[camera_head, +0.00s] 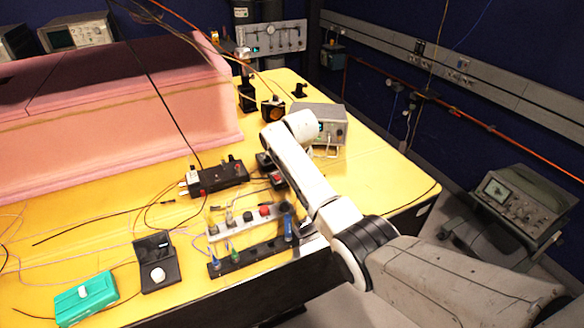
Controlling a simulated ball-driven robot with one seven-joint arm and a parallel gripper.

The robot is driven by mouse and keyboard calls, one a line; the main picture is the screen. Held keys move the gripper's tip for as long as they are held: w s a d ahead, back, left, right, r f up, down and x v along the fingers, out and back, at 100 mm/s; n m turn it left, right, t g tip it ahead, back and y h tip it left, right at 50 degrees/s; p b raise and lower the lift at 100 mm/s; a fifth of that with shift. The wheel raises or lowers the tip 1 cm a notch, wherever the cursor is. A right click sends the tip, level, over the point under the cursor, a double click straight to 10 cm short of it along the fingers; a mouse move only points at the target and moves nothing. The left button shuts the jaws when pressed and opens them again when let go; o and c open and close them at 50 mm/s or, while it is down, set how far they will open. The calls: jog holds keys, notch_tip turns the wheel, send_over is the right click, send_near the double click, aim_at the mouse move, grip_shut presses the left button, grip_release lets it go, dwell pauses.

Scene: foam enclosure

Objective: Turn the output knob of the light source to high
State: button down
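My arm reaches in from the lower right over the yellow table, its white far end close in front of a grey box (334,124) with a small green-lit display. My gripper cannot be made out; the arm's last visible part hides part of the box's front. No label can be read, so I cannot tell for sure which device is the light source. No output knob is visible on the grey box. A black unit (163,281) with a white knob and a green box (72,310) with a white top piece stand at the front left.
A pink foam block (110,130) fills the table's back left. A black box (218,178) with cables, a grey switch strip (226,229) and a black socket strip (238,262) lie left of my arm. An oscilloscope (520,205) stands off the table, right. Bare yellow table (385,172) lies right of my arm.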

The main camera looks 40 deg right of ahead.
dwell(0.4)
jog(key=c, duration=1)
grip_release()
jog(key=b+v, duration=0.1)
jog(key=v, duration=0.9)
jog(key=shift+a+r, duration=0.2)
jog(key=shift+r, duration=0.2)
jog(key=shift+f, duration=0.1)
